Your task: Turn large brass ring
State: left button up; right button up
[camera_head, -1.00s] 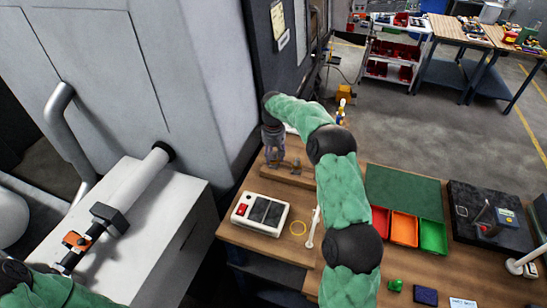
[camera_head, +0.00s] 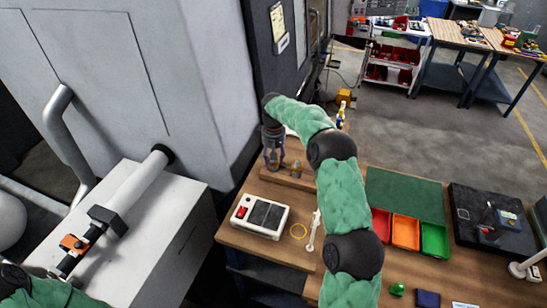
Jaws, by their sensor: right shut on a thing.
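My right gripper (camera_head: 274,158) points down over the left end of a low wooden block (camera_head: 287,180) at the back left of the bench. Its fingers are closed on a small piece, mostly hidden between them. A small brass-coloured piece (camera_head: 296,169) stands on the block just right of the fingers. My left gripper is out of view; only part of my left arm shows at the lower left.
A white box with a red button (camera_head: 259,215) and a white upright stand (camera_head: 314,231) sit in front of the block. Red, orange and green bins (camera_head: 405,232) and a green mat (camera_head: 405,188) lie to the right. The grey machine (camera_head: 130,90) stands at the left.

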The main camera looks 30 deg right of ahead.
jog(key=o, duration=1.2)
jog(key=shift+r, duration=0.1)
jog(key=shift+c, duration=0.2)
notch_tip(320, 180, up, 12)
